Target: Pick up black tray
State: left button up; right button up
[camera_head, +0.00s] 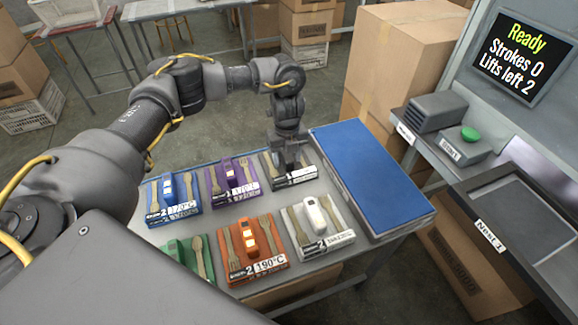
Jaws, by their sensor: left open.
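The black tray (298,180) sits at the back right of the group of trays on the grey table, with a white label on its front. My left gripper (289,165) points down over this tray, with its jaws at the tray's middle. It is open. The gripper hides the middle of the tray, and I cannot tell whether the fingers touch it. My right gripper is out of view.
Purple (233,180), blue (172,194), white (318,226), orange (251,250) and green (187,257) trays stand close by. A large blue-topped block (370,180) is right of the black tray.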

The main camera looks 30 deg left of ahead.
aim_at(287, 156)
pick_arm(q)
jog(key=shift+s, duration=0.15)
jog(key=shift+f, duration=0.1)
jog(key=c, duration=1.1)
grip_shut()
jog(key=shift+r, duration=0.65)
notch_tip(287, 156, up, 3)
jog(key=shift+s+d+f, duration=0.1)
jog(key=shift+d, duration=0.05)
jog(key=s+d+r, duration=0.7)
jog(key=s+r, duration=0.2)
jog(key=s, duration=0.2)
jog(key=shift+s+d, duration=0.15)
jog(key=shift+d, duration=0.1)
